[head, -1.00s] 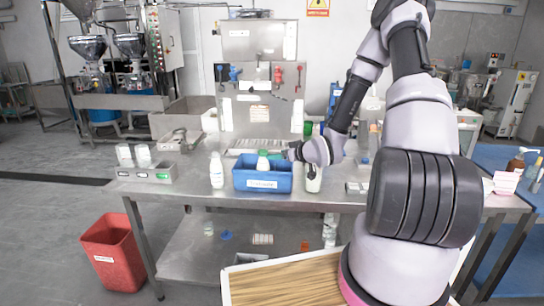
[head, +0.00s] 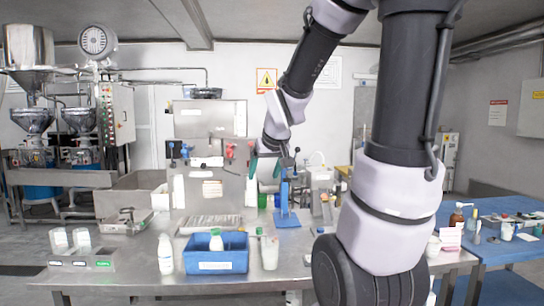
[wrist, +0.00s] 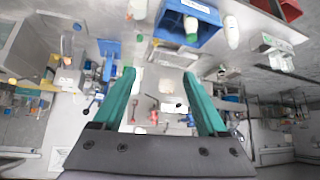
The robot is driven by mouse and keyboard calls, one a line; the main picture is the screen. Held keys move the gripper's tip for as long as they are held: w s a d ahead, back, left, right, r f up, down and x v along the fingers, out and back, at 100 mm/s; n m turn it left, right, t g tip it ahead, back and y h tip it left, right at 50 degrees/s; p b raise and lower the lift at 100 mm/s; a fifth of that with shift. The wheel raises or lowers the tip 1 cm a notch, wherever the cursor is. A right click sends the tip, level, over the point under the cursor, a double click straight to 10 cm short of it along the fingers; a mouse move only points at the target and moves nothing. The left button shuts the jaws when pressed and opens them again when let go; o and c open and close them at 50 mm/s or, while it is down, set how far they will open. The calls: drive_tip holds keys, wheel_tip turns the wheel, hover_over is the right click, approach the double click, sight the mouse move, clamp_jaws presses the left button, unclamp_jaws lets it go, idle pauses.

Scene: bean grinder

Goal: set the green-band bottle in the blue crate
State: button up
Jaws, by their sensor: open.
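A white bottle with green around its top (head: 216,240) stands inside the blue crate (head: 217,266), and I take it to be the green-band bottle. In the wrist view, the bottle (wrist: 191,30) shows in the blue crate (wrist: 205,12) near the top edge of the picture. Its lower part is hidden by the crate wall in the head view. My gripper (head: 265,172) is open and empty, with teal fingers apart, raised above and to the right of the crate. The wrist view also shows the gripper (wrist: 160,75) with nothing between its fingers.
A white bottle (head: 165,256) stands left of the crate, and a pale bottle (head: 270,252) stands close to its right. A blue stand (head: 286,205) is behind, and a metal machine (head: 210,150) rises at the back. White cups (head: 70,240) stand at the left.

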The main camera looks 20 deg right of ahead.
drive_tip(key=s+a+r+m+y, duration=0.1)
drive_tip(key=s+a+r, duration=0.1)
drive_tip(key=s, duration=0.5)
drive_tip(key=s+a+r+m+g+y, duration=0.1)
drive_tip(key=s+a+r+m, duration=0.1)
drive_tip(key=s+r, duration=0.3)
drive_tip(key=s, duration=0.3)
drive_tip(key=shift+s+a+y, duration=0.2)
drive_tip(key=shift+y, duration=0.2)
